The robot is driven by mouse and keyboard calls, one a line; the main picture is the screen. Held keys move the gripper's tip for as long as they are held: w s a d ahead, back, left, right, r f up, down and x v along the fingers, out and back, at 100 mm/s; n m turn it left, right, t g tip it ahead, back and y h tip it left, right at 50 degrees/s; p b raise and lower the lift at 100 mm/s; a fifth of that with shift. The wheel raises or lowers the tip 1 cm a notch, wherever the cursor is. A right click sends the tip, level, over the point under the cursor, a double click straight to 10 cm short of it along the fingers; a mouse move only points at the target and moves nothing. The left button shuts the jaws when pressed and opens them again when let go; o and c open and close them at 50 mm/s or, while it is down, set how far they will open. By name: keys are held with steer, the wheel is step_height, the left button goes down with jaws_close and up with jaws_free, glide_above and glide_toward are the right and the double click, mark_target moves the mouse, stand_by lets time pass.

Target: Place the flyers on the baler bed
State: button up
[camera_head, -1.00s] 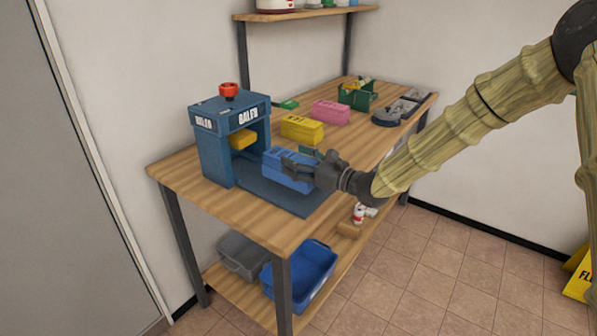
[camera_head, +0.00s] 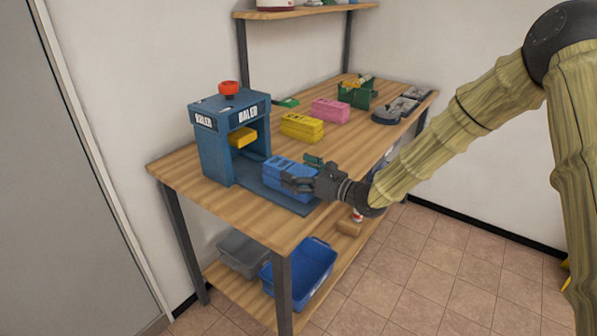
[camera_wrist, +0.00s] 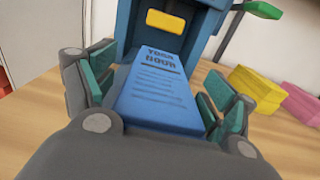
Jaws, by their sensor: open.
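A blue flyer stack (camera_head: 284,172) lies on the baler bed (camera_head: 262,187), a flat blue plate in front of the blue baler (camera_head: 229,137). In the wrist view the stack (camera_wrist: 158,98) shows dark print on top and extends toward the baler opening. My gripper (camera_head: 300,182) is at the stack's near right end. Its green-padded fingers (camera_wrist: 157,108) are open on either side of the stack, with gaps visible. The stack's near end is partly hidden by my gripper.
Yellow (camera_head: 301,126) and pink (camera_head: 331,110) stacks stand farther back on the wooden table (camera_head: 200,195). A green crate (camera_head: 356,93) is behind them. Blue (camera_head: 305,268) and grey (camera_head: 243,252) bins sit on the lower shelf. The table's front left is clear.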

steer(key=shift+r, duration=0.2)
steer(key=shift+s+d+f, duration=0.1)
steer(key=shift+s+d, duration=0.1)
steer(key=shift+d, duration=0.15)
steer(key=b+v, duration=0.1)
steer(key=v, duration=1)
